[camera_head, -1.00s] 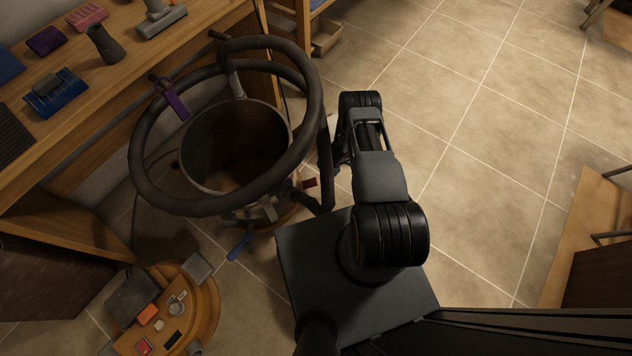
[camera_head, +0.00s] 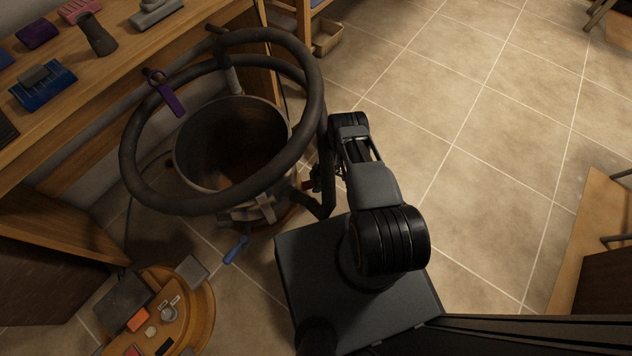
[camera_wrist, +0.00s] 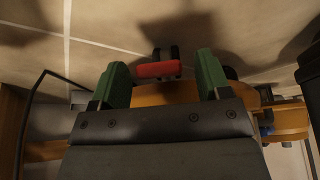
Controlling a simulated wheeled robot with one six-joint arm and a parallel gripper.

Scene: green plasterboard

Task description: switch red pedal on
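The red pedal (camera_wrist: 158,70) shows in the wrist view as a short red bar in front of an orange-brown round base (camera_wrist: 170,93). My gripper (camera_wrist: 161,62) is open, with one green finger on each side of the pedal in the picture. I cannot tell whether either finger touches it. In the head view a small red part (camera_head: 307,184) shows low on the right side of the pot stand, beside my arm. My gripper's fingers are hidden there behind the arm and the dark hose.
A large pot (camera_head: 187,160) stands ringed by a thick dark hose (camera_head: 125,150). A blue-handled part (camera_head: 236,250) sticks out low at its front. A wooden workbench (camera_head: 120,70) is at left, and a round wooden stool (camera_head: 205,305) with small parts at lower left.

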